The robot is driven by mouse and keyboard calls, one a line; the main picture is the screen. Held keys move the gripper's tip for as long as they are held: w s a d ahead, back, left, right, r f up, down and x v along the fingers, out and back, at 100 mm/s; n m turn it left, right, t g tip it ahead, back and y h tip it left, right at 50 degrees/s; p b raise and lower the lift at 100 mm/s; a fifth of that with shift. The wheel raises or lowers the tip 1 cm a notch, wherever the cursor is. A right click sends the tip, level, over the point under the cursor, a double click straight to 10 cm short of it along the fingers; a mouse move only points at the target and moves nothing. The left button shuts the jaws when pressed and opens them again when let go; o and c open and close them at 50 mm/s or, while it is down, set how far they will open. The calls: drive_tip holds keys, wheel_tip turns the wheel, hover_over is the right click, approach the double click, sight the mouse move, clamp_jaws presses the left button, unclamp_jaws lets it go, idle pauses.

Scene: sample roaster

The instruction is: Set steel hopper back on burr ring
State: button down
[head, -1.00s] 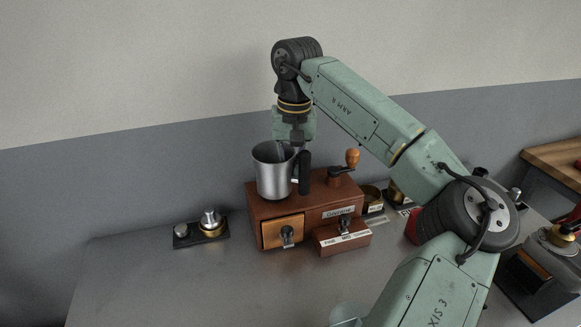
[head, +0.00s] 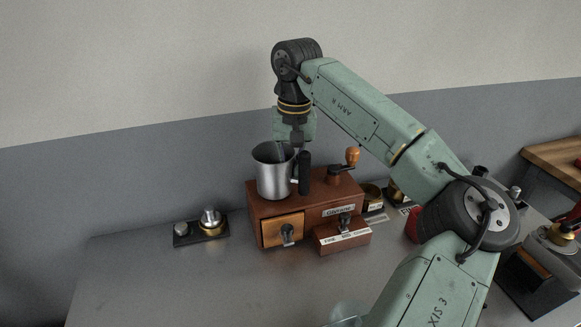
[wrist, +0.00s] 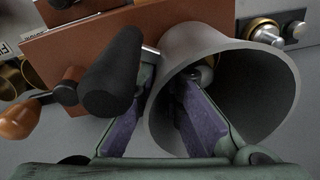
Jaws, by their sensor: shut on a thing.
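The steel hopper (head: 273,177) is a grey metal cup with a black handle (head: 304,172), upright at the left part of the wooden grinder's top (head: 325,190). My gripper (head: 295,142) comes down from above at the hopper's handle side. In the wrist view my gripper (wrist: 163,82) is shut on the wall of the hopper (wrist: 225,58), one finger inside the cup and one outside beside the handle (wrist: 112,75). The burr ring is hidden in both views. I cannot tell whether the hopper's base touches the grinder or hangs just above it.
The grinder has a crank with an orange wooden knob (head: 353,155) right of the hopper and a front drawer (head: 283,231). A black tray (head: 184,240) with metal parts lies to the left. Brass cups (head: 371,195) stand to the right. The front left bench is clear.

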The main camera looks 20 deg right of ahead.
drive_tip(key=shift+f, duration=0.4)
drive_tip(key=c, duration=1.7)
unclamp_jaws()
drive_tip(key=shift+o, duration=0.2)
drive_tip(key=shift+r, duration=0.1)
drive_tip(key=r, duration=1.2)
drive_tip(key=shift+s+d, duration=0.2)
drive_tip(key=shift+d, duration=0.1)
